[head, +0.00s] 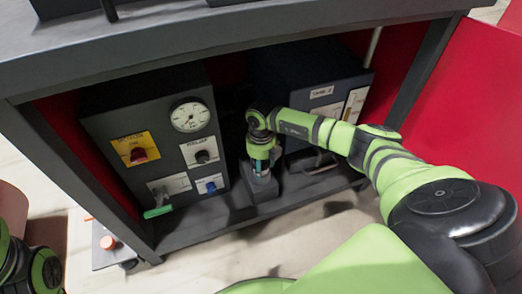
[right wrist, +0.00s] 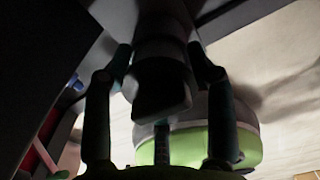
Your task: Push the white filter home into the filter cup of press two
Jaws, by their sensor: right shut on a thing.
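My right gripper (head: 262,168) points down inside the cabinet, between the two dark boxes. In the right wrist view its two fingers (right wrist: 160,56) stand either side of a dark, rounded part (right wrist: 161,92) and are shut on it. A dark grey block-like base (head: 262,187) is below the gripper in the head view. I cannot make out a white filter or a filter cup; the area between the fingers is dark and partly hidden. My left gripper is not in view.
The left box (head: 112,122) carries a gauge (head: 190,116), a red knob (head: 139,155), a blue switch (head: 210,187) and a green lever (head: 157,211). The right box (head: 296,70) is close to my arm. The cabinet's top edge (head: 240,38) hangs above; its front floor (head: 215,226) looks clear.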

